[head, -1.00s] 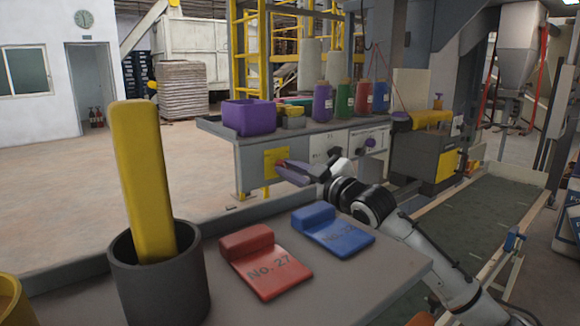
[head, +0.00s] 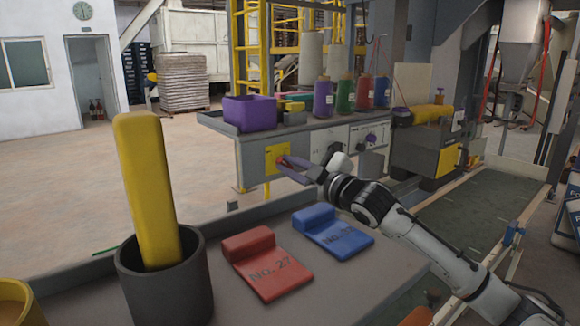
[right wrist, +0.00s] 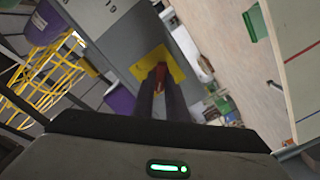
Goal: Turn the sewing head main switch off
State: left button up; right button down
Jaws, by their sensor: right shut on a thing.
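The sewing head main switch is a red knob (head: 282,162) on a yellow plate (head: 271,158), on the front of the grey bench. My right gripper (head: 287,167) reaches it from the right. In the right wrist view, its two dark fingers (right wrist: 160,85) are closed around the red knob (right wrist: 161,72) in front of the yellow plate (right wrist: 177,63). The fingers hide part of the knob, and its exact angle is hard to read. My left gripper is not in view.
The bench front also carries white panels with a black knob (head: 334,148) and a purple knob (head: 371,138). A purple bin (head: 249,113) and thread cones stand on top. Nearer are a red block (head: 266,262), a blue block (head: 332,231) and a dark cup (head: 165,285) holding a yellow bar.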

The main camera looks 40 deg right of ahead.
jog(key=c, duration=1.8)
grip_release()
jog(key=shift+o, duration=0.2)
jog(key=shift+s, duration=0.1)
jog(key=shift+s+a+f, duration=0.1)
jog(key=shift+s+f, duration=0.05)
jog(key=shift+s, duration=0.45)
jog(key=s+a+b, duration=0.1)
jog(key=s, duration=0.8)
